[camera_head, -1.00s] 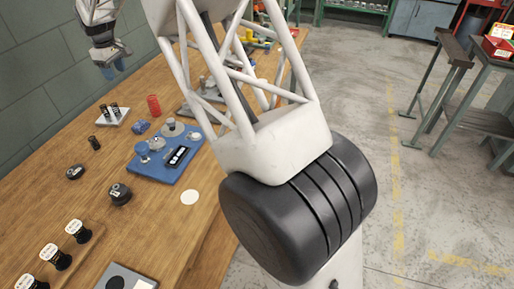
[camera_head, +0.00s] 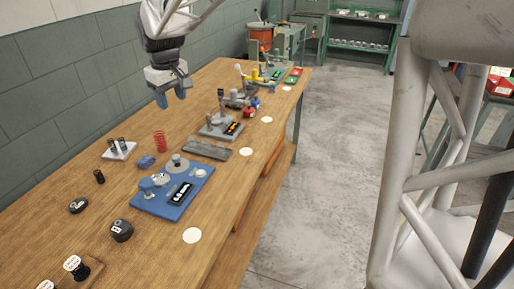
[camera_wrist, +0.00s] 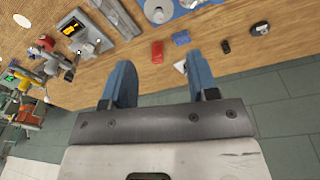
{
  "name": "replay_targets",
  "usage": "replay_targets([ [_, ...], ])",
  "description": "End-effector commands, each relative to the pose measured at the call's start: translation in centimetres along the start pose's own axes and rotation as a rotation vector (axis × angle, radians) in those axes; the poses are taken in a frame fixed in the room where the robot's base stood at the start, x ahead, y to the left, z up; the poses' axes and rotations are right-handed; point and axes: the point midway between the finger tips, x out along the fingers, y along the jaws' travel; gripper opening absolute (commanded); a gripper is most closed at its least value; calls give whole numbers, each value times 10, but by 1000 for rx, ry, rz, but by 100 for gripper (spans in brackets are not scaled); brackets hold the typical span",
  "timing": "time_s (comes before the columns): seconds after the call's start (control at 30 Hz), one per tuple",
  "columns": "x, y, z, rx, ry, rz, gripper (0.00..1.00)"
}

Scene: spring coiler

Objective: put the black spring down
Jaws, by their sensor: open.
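A small black spring (camera_head: 99,177) stands alone and upright on the wooden table, left of the blue fixture board. It also shows in the wrist view (camera_wrist: 226,46), right of my fingers and apart from them. More black springs (camera_head: 120,145) stand on a white holder (camera_head: 122,154) just behind it; in the wrist view my right finger hides part of this holder. A red spring (camera_head: 160,141) stands to the right of the holder. My gripper (camera_head: 171,96) is above the table near the wall, its blue fingers apart and nothing between them, as the wrist view (camera_wrist: 161,82) also shows.
The blue board (camera_head: 147,203) bears metal parts. A blue piece (camera_head: 146,162), a black disc (camera_head: 78,205) and a dark round part (camera_head: 121,230) lie around it. Black-and-white spools (camera_head: 76,267) stand at the front. Bare wood surrounds the lone spring. The wall is at left.

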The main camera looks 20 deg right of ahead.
Motion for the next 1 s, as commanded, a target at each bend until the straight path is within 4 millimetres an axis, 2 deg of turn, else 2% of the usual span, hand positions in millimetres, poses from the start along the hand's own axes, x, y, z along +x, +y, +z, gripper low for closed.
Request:
replay_targets([
  [0.1,-10,-3,36,45,11,6,54],
  [0.47,-21,-17,140,186,38,21,54],
  [0.73,-17,-33,217,290,59,31,54],
  [1.0,-4,-54,291,394,82,41,54],
])
